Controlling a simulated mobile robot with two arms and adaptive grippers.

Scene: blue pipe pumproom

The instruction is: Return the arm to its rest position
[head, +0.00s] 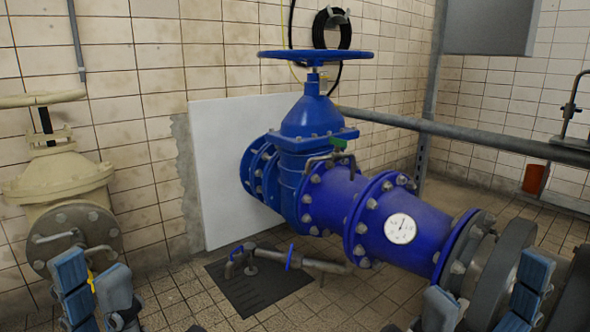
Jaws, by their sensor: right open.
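My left gripper (93,284) is at the bottom left of the head view, in front of the cream valve's flange. Its two blue-grey fingers stand apart, with no object seen between them. My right gripper (487,298) is at the bottom right, in front of the pipe's grey end. Its fingers are spread wide and empty. The lower parts of both grippers are cut off by the picture's bottom edge.
A blue valve with a handwheel (316,56) and a blue pipe with a gauge (400,229) fill the middle. A cream valve (62,178) stands left. A small pipe with a blue lever (289,257) lies low over a dark floor plate (245,291). A rail (470,138) crosses right.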

